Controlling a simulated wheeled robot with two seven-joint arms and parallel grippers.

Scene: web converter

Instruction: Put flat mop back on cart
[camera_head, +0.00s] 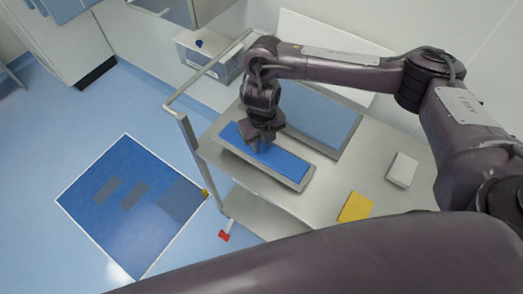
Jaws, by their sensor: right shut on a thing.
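The flat mop (284,164) is a long blue pad. It lies on or just above a narrow grey tray (299,186) on the top of the steel cart (330,198); I cannot tell whether it touches the tray. My right gripper (264,145) points down over the middle of the mop and is shut on it. The fingertips hide the spot where they grip. My left gripper is out of view; only a dark link of my own arm crosses the bottom of the picture.
Behind the mop is a larger blue-grey tray (322,118). A white box (402,170) and a yellow cloth or pad (355,207) lie on the cart's right part. The cart's handle rail (207,71) is at left. A blue mat (130,205) lies on the floor.

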